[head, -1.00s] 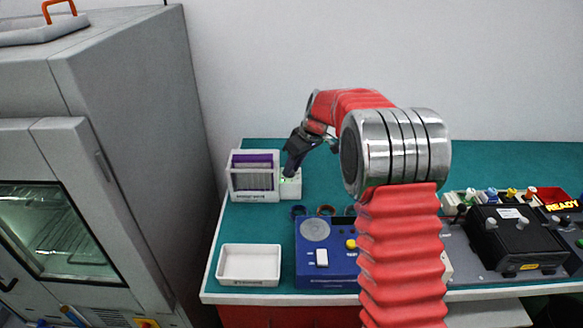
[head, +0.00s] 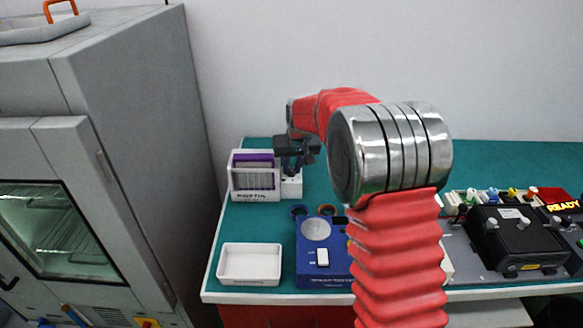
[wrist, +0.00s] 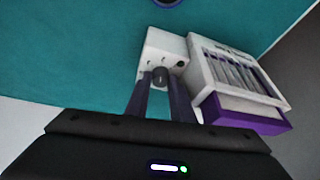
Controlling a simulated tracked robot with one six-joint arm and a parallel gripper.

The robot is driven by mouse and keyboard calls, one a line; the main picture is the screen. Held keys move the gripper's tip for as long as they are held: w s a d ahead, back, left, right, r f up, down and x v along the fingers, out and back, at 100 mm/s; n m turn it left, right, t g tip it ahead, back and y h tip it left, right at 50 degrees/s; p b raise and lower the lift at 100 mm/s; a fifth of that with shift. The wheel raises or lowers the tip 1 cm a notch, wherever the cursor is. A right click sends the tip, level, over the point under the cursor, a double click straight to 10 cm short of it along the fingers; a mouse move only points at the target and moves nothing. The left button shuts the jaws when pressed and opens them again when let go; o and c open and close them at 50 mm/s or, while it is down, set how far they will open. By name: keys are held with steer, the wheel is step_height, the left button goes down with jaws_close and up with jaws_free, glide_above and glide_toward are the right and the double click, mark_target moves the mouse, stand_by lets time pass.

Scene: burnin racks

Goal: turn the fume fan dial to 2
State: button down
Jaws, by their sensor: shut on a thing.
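The fume fan unit is a white box with a purple filter panel (head: 253,157) and a lettered front, at the back left of the green bench. A small white block (head: 291,188) joins its right side. In the wrist view this block (wrist: 152,48) carries a black round dial (wrist: 160,77). My gripper (wrist: 160,88) has one dark finger on each side of the dial and is shut on it. In the head view my gripper (head: 291,170) is above the block and hides the dial. I cannot read the dial's setting.
A blue device (head: 318,265) with a white switch stands in front, beside an empty white tray (head: 250,248). A black box (head: 510,240) and several coloured knobs are at the right. A tall grey cabinet (head: 130,120) stands left of the bench.

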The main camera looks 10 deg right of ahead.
steer(key=shift+a+m+h, duration=0.1)
steer(key=shift+m+h, duration=0.2)
steer(key=shift+m, duration=0.5)
steer(key=c, duration=1.8)
jaws_free()
steer(key=shift+c, duration=0.2)
steer(key=shift+r, duration=0.15)
steer(key=v, duration=1.3)
steer(key=shift+r, duration=0.2)
steer(key=shift+a, duration=0.1)
